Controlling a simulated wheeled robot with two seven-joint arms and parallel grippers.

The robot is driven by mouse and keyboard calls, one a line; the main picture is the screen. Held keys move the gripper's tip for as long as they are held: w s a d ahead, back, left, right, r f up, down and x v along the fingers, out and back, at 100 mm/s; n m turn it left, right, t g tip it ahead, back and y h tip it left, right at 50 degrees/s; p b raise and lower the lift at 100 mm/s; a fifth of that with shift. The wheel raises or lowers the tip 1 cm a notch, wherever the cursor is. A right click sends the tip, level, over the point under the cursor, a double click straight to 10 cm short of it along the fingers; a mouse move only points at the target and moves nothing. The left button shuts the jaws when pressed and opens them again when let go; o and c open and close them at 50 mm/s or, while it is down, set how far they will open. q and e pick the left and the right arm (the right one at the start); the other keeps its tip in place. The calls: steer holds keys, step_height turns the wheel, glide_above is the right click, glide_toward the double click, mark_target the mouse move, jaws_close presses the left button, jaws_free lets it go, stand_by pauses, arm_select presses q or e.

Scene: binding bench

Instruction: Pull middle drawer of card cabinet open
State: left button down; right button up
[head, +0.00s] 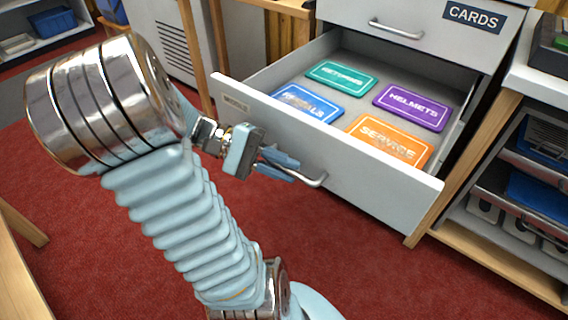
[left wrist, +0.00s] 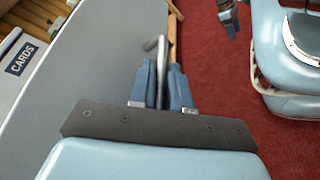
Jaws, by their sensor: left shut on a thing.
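The card cabinet's middle drawer (head: 400,195) stands pulled out, with cards inside: a green one (head: 341,77), a blue one (head: 306,104), a purple HELMETS card (head: 411,107) and an orange SERVICE card (head: 389,140). My left gripper (head: 288,168) is shut on the drawer's bar handle (head: 318,181), towards the handle's left part. In the left wrist view the blue fingers (left wrist: 162,88) close around the metal handle (left wrist: 161,48). The drawer front (left wrist: 95,75) shows to their left. At the top right of that view, another gripper (left wrist: 229,20), likely my right one, is small and its jaws are unclear.
The top drawer (head: 410,32), labelled CARDS, is closed above. A wooden frame with shelves and blue bins (head: 535,200) stands right of the drawer. Red carpet (head: 350,260) lies open in front of it. A grey vented cabinet (head: 180,45) stands behind at left.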

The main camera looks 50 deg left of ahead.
arm_select(q)
steer(key=c, duration=1.4)
jaws_free()
steer(key=shift+c, duration=0.2)
steer(key=shift+a, duration=0.1)
steer(key=shift+s+a, duration=0.1)
steer(key=shift+a, duration=0.05)
steer(key=p+v, duration=0.8)
steer(key=v, duration=0.5)
steer(key=shift+a, duration=0.15)
